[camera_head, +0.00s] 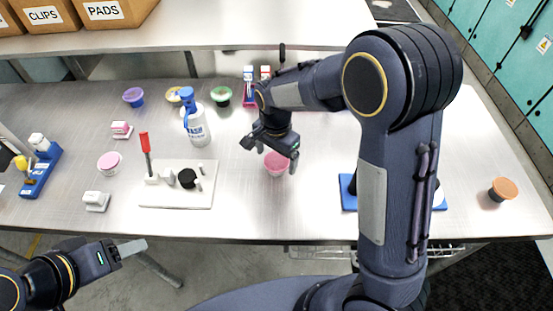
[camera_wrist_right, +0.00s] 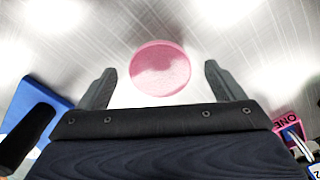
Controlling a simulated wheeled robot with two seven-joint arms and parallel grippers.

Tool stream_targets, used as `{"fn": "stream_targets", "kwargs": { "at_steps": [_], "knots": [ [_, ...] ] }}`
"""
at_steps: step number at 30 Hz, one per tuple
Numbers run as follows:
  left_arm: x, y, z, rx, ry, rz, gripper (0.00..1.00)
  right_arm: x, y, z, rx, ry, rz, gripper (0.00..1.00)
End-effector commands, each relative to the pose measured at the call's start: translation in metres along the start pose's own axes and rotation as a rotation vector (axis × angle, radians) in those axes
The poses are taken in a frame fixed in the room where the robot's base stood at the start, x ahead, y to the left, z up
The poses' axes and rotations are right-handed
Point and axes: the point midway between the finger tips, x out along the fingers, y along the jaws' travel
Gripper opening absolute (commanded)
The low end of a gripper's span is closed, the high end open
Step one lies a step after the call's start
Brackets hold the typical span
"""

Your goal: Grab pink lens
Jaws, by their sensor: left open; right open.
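A round pink piece (camera_head: 277,164), shaped like a small cup with a flat pink top, stands on the metal table under my right gripper (camera_head: 276,158). In the right wrist view the pink top (camera_wrist_right: 160,68) lies between the two spread fingers (camera_wrist_right: 159,75), with gaps on both sides, so it is not gripped. A second, paler pink round piece (camera_head: 109,162) sits at the table's left. I cannot tell which is called the lens. My left gripper (camera_head: 135,248) is open and empty, off the table's front edge at lower left.
A white board (camera_head: 178,196) with a red-handled tool lies left of the right gripper. A white wash bottle (camera_head: 196,128), a green cup (camera_head: 221,96) and a purple cup (camera_head: 133,97) stand behind. A blue piece (camera_head: 348,194) is partly hidden by my right arm. An orange-topped cup (camera_head: 503,189) stands far right.

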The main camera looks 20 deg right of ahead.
Motion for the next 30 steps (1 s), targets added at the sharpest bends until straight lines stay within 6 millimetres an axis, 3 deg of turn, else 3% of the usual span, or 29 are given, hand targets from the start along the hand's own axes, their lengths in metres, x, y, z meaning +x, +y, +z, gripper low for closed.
{"fn": "stream_targets", "kwargs": {
  "at_steps": [5, 16, 25, 30],
  "knots": [
    [0.000, 0.000, 0.000, 0.000, 0.000, 0.000, 0.57, 0.000, 0.000, 0.000, -0.001, 0.000, -0.001, 0.89],
    [0.000, 0.000, 0.000, 0.000, 0.000, 0.000, 0.57, 0.000, 0.000, 0.000, -0.001, 0.000, -0.001, 0.41],
    [0.000, 0.000, 0.000, 0.000, 0.000, 0.000, 0.57, -0.003, 0.000, 0.000, -0.001, 0.000, -0.002, 0.41],
    [0.001, -0.001, 0.001, 0.000, 0.000, 0.000, 0.57, -0.017, -0.001, 0.001, -0.002, 0.000, -0.004, 0.41]
  ]
}}
